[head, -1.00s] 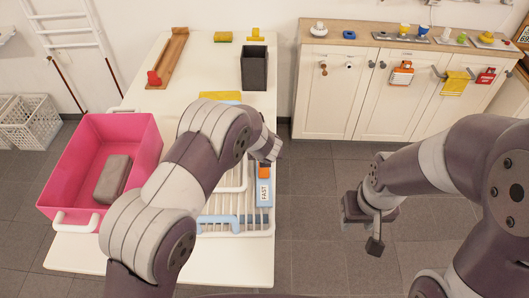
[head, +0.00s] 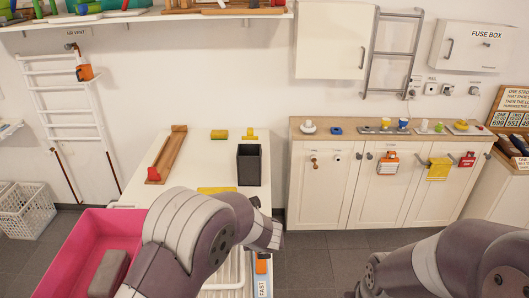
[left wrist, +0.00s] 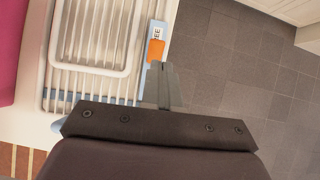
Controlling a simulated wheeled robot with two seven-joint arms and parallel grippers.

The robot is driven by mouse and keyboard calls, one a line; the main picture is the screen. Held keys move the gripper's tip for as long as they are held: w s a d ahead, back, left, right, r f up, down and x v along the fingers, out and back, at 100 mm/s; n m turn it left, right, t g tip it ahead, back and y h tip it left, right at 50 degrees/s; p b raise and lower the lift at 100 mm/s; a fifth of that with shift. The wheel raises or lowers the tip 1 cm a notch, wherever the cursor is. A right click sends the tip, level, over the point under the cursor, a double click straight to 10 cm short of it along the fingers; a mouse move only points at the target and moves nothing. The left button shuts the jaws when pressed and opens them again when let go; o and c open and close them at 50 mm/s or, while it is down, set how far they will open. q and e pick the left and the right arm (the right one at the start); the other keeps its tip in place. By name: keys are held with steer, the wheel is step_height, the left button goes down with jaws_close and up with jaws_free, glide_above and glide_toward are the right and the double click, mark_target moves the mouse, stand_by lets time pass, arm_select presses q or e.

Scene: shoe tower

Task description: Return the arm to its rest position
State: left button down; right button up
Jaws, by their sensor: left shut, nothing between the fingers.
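My left arm (head: 195,235) reaches in from the bottom left over the white table, and its hand end is above the right edge of the table. In the left wrist view my left gripper (left wrist: 162,85) is shut and empty, with the fingers together. It appears over the table edge beside the drying rack and an orange-and-blue item. My right arm (head: 440,265) shows at the lower right, and its gripper is below the frame.
A pink bin (head: 75,240) with a grey block (head: 108,274) stands at the left. The rack (left wrist: 98,45) lies on the table. A black box (head: 248,165) stands at the back. A cabinet (head: 345,190) is at right; grey floor (left wrist: 250,90) lies between.

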arm_select(q)
steer(key=s+a+r+n+g, duration=0.2)
steer(key=s+a+n, duration=0.6)
steer(key=s+n, duration=0.4)
steer(key=s+a+r+n+g, duration=0.2)
steer(key=s+a+n, duration=0.7)
steer(key=n, duration=1.4)
steer(key=s+g, duration=0.1)
steer(key=s, duration=0.2)
steer(key=shift+s+r+g+h, duration=0.3)
steer(key=shift+s+r+g, duration=0.05)
steer(key=shift+g, duration=0.05)
arm_select(e)
steer(key=shift+w, duration=0.15)
arm_select(q)
steer(key=shift+w, duration=0.15)
arm_select(e)
steer(key=shift+w+d+f, duration=0.1)
steer(key=shift+w, duration=0.05)
